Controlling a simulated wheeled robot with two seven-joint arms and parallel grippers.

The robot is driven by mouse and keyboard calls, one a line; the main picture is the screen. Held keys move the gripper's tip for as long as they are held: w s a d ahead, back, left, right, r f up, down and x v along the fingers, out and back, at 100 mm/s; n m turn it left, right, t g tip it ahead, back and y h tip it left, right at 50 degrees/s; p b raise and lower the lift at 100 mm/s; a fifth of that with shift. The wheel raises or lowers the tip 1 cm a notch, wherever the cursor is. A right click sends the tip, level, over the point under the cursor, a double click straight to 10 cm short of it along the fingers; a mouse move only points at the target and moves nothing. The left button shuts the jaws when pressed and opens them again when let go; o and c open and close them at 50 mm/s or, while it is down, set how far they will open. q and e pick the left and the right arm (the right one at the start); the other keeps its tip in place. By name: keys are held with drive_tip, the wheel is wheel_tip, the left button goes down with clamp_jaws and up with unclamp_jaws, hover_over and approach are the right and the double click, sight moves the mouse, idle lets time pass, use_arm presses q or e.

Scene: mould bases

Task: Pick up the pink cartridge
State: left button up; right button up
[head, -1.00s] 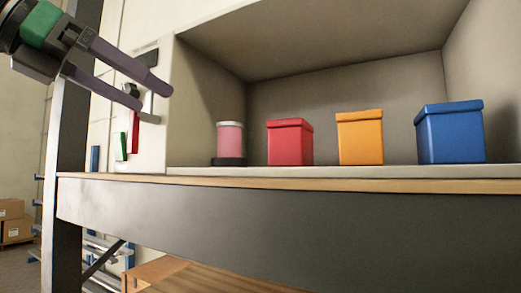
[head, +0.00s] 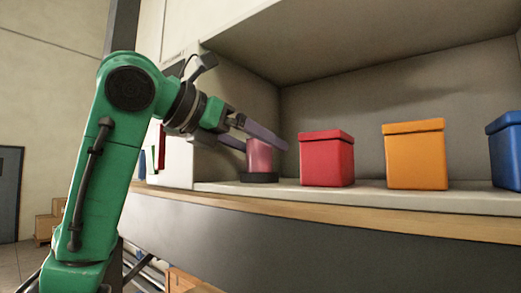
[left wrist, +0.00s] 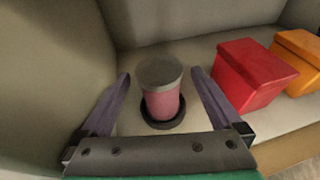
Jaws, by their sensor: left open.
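The pink cartridge (head: 260,157) stands upright on a round black base (head: 259,178) at the left end of the shelf. My left gripper (head: 265,147) reaches in from the left, and one finger crosses in front of the cartridge's top. In the left wrist view the cartridge (left wrist: 162,98) has a grey top and stands between the two open fingers of my left gripper (left wrist: 160,80), with a gap on each side. The black base (left wrist: 163,122) rings its foot. My right gripper is not in view.
A red box (head: 326,160) stands right of the cartridge, close to my left gripper's right finger. An orange box (head: 415,156) and a blue box (head: 506,150) are farther right. The shelf's left wall (head: 225,120) is close on the left.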

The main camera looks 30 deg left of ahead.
use_arm(q)
drive_tip(key=shift+w+d+f, duration=0.1)
drive_tip(key=shift+w+f, duration=0.05)
drive_tip(key=shift+w, duration=0.3)
clamp_jaws()
